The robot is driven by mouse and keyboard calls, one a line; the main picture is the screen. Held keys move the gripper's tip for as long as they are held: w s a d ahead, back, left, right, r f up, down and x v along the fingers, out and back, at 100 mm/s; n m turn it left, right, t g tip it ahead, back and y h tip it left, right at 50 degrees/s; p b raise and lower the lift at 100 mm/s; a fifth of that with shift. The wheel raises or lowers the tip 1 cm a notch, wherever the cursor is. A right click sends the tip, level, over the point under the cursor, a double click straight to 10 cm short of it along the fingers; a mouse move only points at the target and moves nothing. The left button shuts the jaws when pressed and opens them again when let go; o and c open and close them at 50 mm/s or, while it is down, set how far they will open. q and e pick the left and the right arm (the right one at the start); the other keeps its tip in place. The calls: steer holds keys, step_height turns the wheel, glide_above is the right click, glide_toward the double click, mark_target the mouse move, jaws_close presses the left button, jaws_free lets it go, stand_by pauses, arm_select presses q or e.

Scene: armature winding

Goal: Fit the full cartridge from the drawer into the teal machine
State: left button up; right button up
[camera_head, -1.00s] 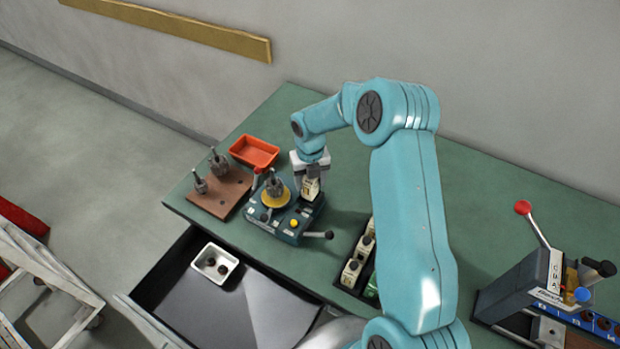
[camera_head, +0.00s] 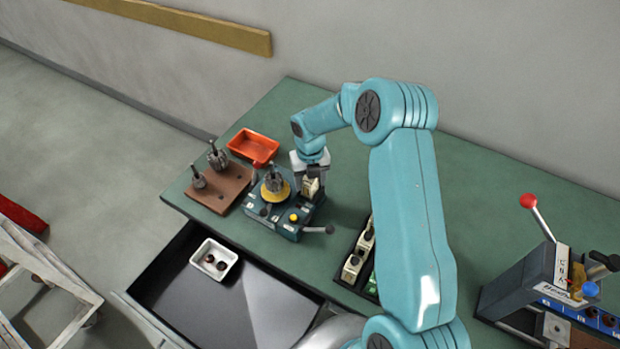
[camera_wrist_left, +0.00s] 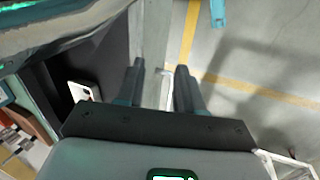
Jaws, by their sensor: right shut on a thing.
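The teal machine (camera_head: 290,218) stands on the green bench, with a yellow disc and a grey metal armature on top and a black-knobbed lever at its right. My right gripper (camera_head: 312,178) is shut on a small cream cartridge (camera_head: 311,189), upright at the machine's back right side. I cannot tell whether the cartridge is seated or just above the machine. The open drawer (camera_head: 215,300) is below the bench's front edge. My left gripper (camera_wrist_left: 160,70) shows in the left wrist view, its fingers apart and empty, over the floor.
A white tray (camera_head: 232,277) with dark round pieces lies in the drawer. A brown block (camera_head: 218,198) with metal armatures and an orange bin (camera_head: 253,147) stand left of the machine. A black rack (camera_head: 345,273) of cartridges is at its right. A lever press (camera_head: 525,285) stands far right.

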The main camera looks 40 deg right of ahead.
steer(key=shift+f+b, duration=0.5)
steer(key=shift+f, duration=0.3)
steer(key=o, duration=1.2)
steer(key=shift+r, duration=0.1)
steer(key=shift+r+p, duration=1.65)
steer(key=shift+r, duration=0.6)
